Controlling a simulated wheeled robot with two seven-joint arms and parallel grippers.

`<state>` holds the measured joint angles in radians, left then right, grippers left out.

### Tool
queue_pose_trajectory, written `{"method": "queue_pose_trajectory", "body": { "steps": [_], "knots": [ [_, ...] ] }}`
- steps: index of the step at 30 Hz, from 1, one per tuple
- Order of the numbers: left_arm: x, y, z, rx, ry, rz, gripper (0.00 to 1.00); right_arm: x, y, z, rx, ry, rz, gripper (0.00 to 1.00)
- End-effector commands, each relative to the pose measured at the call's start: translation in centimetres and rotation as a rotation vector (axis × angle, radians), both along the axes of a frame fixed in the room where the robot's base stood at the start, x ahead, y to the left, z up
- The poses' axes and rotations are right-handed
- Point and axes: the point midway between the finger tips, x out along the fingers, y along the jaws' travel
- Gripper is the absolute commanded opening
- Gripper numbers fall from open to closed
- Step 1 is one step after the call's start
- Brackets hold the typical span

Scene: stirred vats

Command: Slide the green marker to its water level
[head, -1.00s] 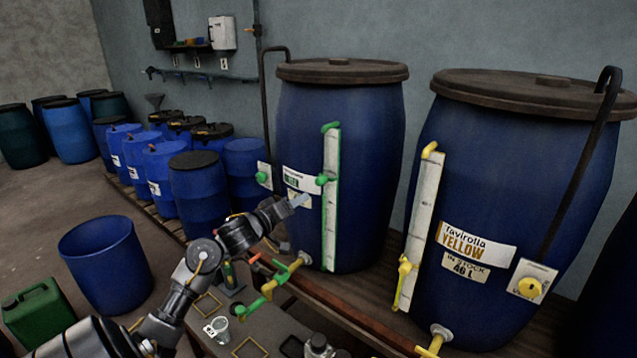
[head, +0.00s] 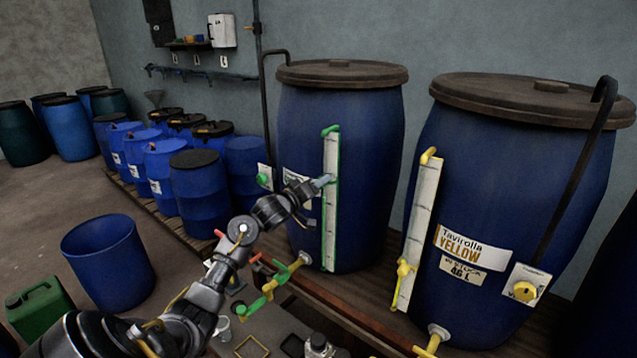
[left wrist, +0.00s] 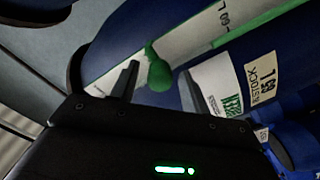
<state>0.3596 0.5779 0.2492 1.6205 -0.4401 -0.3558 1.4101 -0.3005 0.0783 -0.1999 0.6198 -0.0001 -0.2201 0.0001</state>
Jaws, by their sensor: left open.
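The green-edged gauge (head: 331,215) is a white upright strip on the front of the left blue vat (head: 368,160). The green marker (left wrist: 158,76) is a rounded knob on this strip. My left gripper (head: 325,181) is at the upper half of the strip and hides the marker in the head view. In the left wrist view my open left gripper (left wrist: 160,86) has one finger on each side of the knob. I cannot tell if either finger touches it. The water level is not clear in these views. My right gripper is not in view.
The right vat (head: 490,190) has a yellow gauge strip (head: 418,225). A green tap (head: 262,300) sticks out low before the left vat. An open blue tub (head: 107,260) and a green can (head: 40,310) stand on the floor at left.

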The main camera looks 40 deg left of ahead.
Motion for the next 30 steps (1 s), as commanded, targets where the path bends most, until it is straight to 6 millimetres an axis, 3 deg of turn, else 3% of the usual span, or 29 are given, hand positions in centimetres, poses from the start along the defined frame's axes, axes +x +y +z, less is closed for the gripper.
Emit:
{"method": "queue_pose_trajectory", "body": {
  "steps": [11,21,26,30],
  "knots": [
    [0.5,0.0,-0.1,0.000,0.001,0.000,0.45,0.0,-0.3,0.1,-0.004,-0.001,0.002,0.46],
    [0.5,0.0,-0.1,0.001,0.001,0.000,0.01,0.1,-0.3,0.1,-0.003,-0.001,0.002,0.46],
    [0.5,0.0,-0.5,0.001,0.001,0.000,0.00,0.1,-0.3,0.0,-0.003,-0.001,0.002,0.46],
    [0.5,0.0,-3.3,-0.002,0.005,0.001,0.00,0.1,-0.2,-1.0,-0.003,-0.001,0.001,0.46]
  ]
}}
